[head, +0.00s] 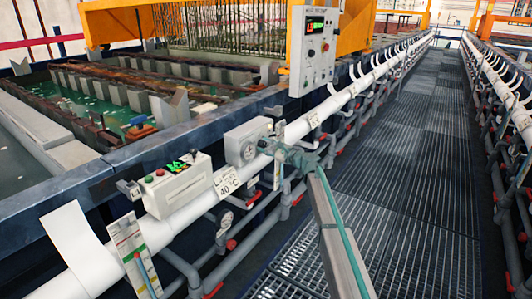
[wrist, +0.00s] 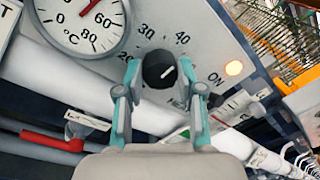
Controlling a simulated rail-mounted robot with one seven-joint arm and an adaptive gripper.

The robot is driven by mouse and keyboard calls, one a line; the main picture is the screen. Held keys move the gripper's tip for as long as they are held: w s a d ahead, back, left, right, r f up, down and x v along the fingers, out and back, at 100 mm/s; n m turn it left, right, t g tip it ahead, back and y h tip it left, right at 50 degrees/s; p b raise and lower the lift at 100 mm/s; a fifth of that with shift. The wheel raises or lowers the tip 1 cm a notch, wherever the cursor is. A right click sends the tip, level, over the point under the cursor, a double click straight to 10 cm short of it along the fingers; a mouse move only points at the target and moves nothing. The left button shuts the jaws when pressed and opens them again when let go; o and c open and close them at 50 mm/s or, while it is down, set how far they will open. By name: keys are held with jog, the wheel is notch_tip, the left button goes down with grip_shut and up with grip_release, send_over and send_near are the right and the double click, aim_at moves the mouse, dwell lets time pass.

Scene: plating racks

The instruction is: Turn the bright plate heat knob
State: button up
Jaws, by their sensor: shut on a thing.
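A round black knob (wrist: 158,69) with a white pointer line sits on a pale control panel (wrist: 205,50) in the wrist view. The line points up and to the right, toward the side of the printed 40. My gripper (wrist: 164,80) is shut on the knob, one teal finger on each side. In the head view my gripper (head: 277,150) is at the right side of a small grey box with a dial (head: 245,143), and the knob is hidden there. A 40 °C label (head: 228,184) hangs below the box.
A temperature gauge (wrist: 82,22) with a red needle and a glowing orange lamp (wrist: 234,68) flank the knob. A green-display control box (head: 183,185) and a white pipe (head: 200,208) are near. The grating walkway (head: 400,160) is clear.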

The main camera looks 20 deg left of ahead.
dwell(0.3)
jog(key=o, duration=0.9)
jog(key=shift+c, duration=0.2)
jog(key=v, duration=1.2)
jog(key=shift+f+n, duration=0.1)
jog(key=shift+n, duration=0.2)
